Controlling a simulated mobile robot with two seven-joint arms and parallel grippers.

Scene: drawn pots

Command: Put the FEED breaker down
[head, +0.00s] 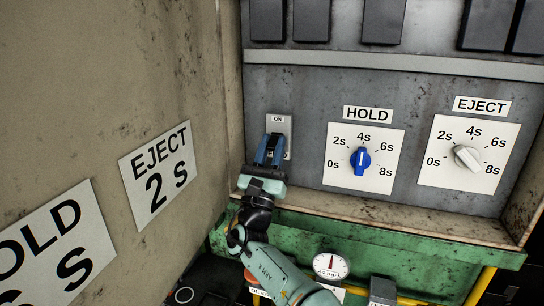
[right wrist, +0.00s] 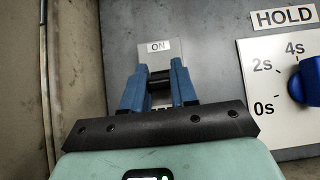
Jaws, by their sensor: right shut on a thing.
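The breaker (head: 287,128) is a small grey plate on the panel, left of the HOLD dial, with ON marked at its top. No FEED label is readable. My right gripper (head: 270,148) reaches up to it from below, its blue fingers shut on the dark lever. In the right wrist view the breaker plate (right wrist: 180,58) shows behind the fingers, and the black lever (right wrist: 160,78) sits between them. The fingers hide the lower plate, so I cannot tell the lever's exact position. My left gripper is not in view.
The HOLD dial (head: 361,160) with a blue knob and the EJECT dial (head: 467,158) with a grey knob are to the right. A stained wall (head: 110,70) stands close on the left.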

